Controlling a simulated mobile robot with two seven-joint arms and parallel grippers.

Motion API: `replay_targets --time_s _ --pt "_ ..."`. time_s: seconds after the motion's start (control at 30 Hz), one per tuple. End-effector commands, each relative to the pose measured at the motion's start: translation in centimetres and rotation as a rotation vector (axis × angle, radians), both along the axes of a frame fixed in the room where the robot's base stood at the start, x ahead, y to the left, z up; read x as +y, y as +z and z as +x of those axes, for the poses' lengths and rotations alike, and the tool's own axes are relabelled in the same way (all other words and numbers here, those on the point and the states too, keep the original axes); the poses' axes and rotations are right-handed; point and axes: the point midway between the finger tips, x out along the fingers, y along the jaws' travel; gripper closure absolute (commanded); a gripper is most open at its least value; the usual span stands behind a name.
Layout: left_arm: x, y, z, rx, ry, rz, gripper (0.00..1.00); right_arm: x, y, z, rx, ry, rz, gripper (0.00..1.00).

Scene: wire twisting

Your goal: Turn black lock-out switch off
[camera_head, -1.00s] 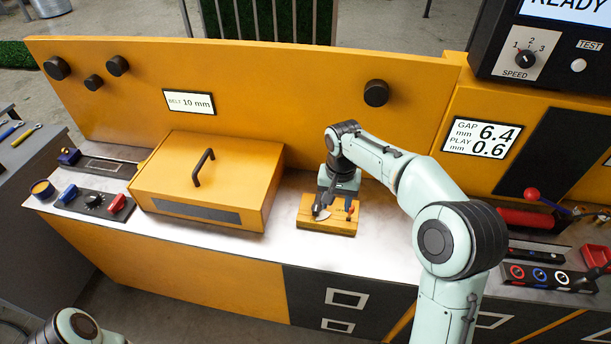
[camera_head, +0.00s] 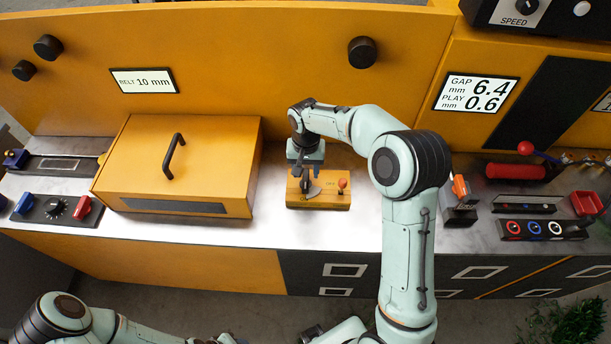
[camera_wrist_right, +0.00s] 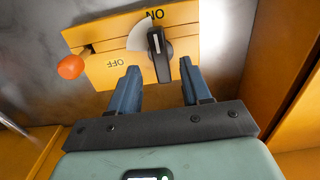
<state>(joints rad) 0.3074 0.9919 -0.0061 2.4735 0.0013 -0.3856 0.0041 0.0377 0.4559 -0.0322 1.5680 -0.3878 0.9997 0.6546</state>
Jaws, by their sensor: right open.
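The black lock-out switch (camera_wrist_right: 160,55) is a rotary handle on a yellow block marked ON and OFF. In the right wrist view its white line points towards the ON mark, and the OFF mark lies to the lower left. In the head view the yellow block (camera_head: 330,201) stands on the bench, with the switch partly hidden by my gripper. My right gripper (camera_wrist_right: 158,85) is open, its two blue fingers pointing at the handle, one towards each side. The handle appears between the fingertips; I see no contact. My left arm shows at the lower left, but its gripper cannot be made out.
A yellow box with a handle (camera_head: 180,165) stands to the left. A small orange-and-black device (camera_head: 459,200) stands to the right. Bare bench lies around the block.

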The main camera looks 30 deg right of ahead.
Motion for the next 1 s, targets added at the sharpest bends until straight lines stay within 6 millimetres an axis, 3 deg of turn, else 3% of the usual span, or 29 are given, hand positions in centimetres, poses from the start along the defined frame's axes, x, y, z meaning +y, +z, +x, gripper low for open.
replay_targets --time_s 0.23,0.6,0.73,0.77,1.0 --pt "0.0 -0.2 -0.1 0.001 0.0 0.0 0.57 0.0 -3.1 0.0 0.0 0.0 0.0 0.52" --pt "0.0 -0.2 -0.1 0.0 0.0 0.0 0.57 0.0 -3.5 0.0 -0.001 0.0 0.0 0.52" --pt "0.0 -0.2 -0.1 0.001 0.0 0.0 0.57 0.0 -3.5 0.0 -0.001 0.0 0.0 0.94" --pt "0.0 -0.2 -0.1 0.001 0.0 0.0 0.57 0.0 -3.5 0.0 -0.001 0.0 0.0 1.0" --pt "0.0 -0.1 -0.1 0.0 0.0 0.0 0.57 0.0 -3.5 0.0 -0.001 0.008 0.0 1.0"
